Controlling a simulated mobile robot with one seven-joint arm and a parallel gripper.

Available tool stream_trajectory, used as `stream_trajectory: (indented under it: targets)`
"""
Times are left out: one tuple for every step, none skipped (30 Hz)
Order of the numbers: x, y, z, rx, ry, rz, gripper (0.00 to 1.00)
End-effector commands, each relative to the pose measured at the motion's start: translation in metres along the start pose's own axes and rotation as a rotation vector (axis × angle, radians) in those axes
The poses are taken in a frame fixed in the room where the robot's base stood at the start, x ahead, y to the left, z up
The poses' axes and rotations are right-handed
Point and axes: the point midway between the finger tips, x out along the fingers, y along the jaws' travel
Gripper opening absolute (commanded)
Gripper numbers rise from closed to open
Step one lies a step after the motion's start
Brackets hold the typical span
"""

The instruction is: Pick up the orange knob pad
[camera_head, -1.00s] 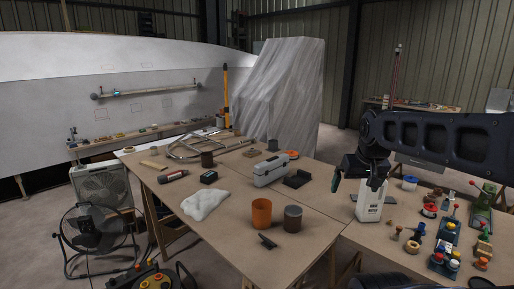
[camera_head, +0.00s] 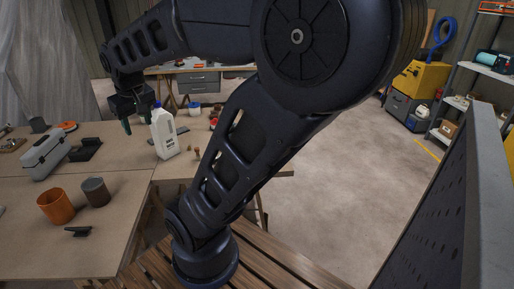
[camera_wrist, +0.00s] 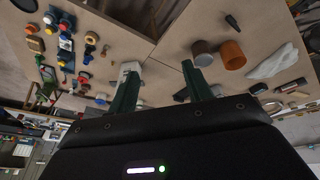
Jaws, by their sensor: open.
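A round orange item (camera_head: 68,126), which looks like the orange knob pad, lies at the back left of the table in the head view, behind the grey toolbox. It is small there, and its details are hard to make out. I cannot make it out for sure in the wrist view. My gripper (camera_head: 142,115) is open and empty, raised to the right of the orange item and well apart from it. Its two green fingers also show in the wrist view (camera_wrist: 160,77), with nothing held between them.
A grey toolbox (camera_head: 45,157), a black tray (camera_head: 85,150) and a white jug (camera_head: 164,134) stand on the table near the gripper. An orange cup (camera_head: 57,208) and a grey cup (camera_head: 96,192) stand nearer. Several small items crowd the table's right part.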

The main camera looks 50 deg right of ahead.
Motion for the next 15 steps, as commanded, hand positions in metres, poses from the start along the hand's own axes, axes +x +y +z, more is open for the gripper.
stream_trajectory:
  targets:
    - [0.006, 0.011, -0.008, -0.007, -0.028, 0.021, 0.5]
    - [0.009, 0.017, -0.012, -0.013, -0.042, 0.033, 0.5]
    - [0.013, 0.025, -0.017, -0.023, -0.062, 0.051, 0.5]
    - [0.017, 0.032, -0.021, -0.031, -0.077, 0.063, 0.5]
    - [0.02, 0.038, -0.025, -0.038, -0.092, 0.075, 0.5]
    - [0.024, 0.048, -0.03, -0.047, -0.113, 0.092, 0.5]
    - [0.028, 0.054, -0.033, -0.054, -0.129, 0.103, 0.5]
    - [0.031, 0.062, -0.037, -0.062, -0.144, 0.115, 0.5]
    - [0.036, 0.071, -0.041, -0.072, -0.166, 0.13, 0.5]
    - [0.04, 0.078, -0.044, -0.08, -0.183, 0.141, 0.5]
    - [0.044, 0.085, -0.047, -0.088, -0.199, 0.152, 0.5]
    - [0.049, 0.095, -0.051, -0.098, -0.221, 0.166, 0.5]
    - [0.053, 0.102, -0.054, -0.107, -0.239, 0.176, 0.5]
    - [0.057, 0.109, -0.056, -0.114, -0.256, 0.186, 0.5]
    - [0.062, 0.12, -0.06, -0.125, -0.278, 0.199, 0.5]
